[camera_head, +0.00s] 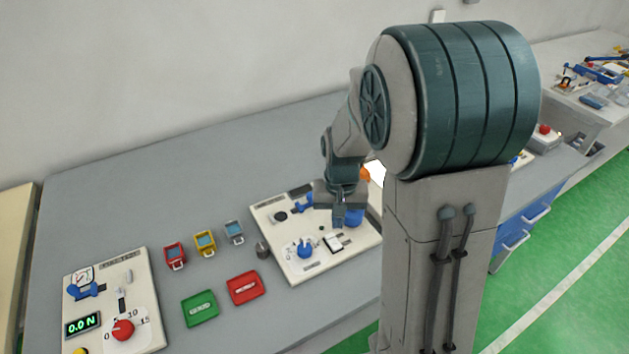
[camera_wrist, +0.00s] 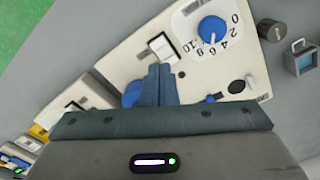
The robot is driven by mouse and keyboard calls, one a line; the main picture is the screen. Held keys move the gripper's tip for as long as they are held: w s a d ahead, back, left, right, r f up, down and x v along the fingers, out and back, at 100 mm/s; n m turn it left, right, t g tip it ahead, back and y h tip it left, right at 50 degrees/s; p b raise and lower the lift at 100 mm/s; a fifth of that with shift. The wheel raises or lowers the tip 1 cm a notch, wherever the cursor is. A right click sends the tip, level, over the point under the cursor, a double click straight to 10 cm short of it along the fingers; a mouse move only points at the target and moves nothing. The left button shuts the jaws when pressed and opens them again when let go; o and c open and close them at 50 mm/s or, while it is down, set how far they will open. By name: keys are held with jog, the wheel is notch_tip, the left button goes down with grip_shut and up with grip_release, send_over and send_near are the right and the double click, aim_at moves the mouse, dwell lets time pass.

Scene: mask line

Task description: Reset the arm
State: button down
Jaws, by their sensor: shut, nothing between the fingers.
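My gripper (camera_head: 340,215) is over the right part of a white panel (camera_head: 285,257) on the grey table. In the wrist view my gripper (camera_wrist: 159,75) has its two blue fingers together, with nothing between them. Just beyond the fingertips lies a white rocker switch (camera_wrist: 164,47). A blue dial (camera_wrist: 211,29) with a number scale is to the right of it. A round blue part (camera_wrist: 132,93) shows beside the fingers, partly hidden by them. My arm hides the right side of the panel in the head view.
A green tray (camera_head: 200,308) and a red tray (camera_head: 244,288) lie left of the panel. Small red (camera_head: 175,255), yellow (camera_head: 205,243) and grey (camera_head: 234,232) containers stand behind them. Another panel with a display (camera_head: 82,325) is at far left. The table's back left is clear.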

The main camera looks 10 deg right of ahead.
jog(key=shift+r, duration=0.1)
jog(key=s+r+n+t, duration=0.2)
jog(key=s+r+t, duration=0.1)
jog(key=s+r, duration=0.9)
jog(key=shift+s, duration=1.2)
jog(key=shift+a+r, duration=0.1)
jog(key=shift+a, duration=0.05)
dwell(0.4)
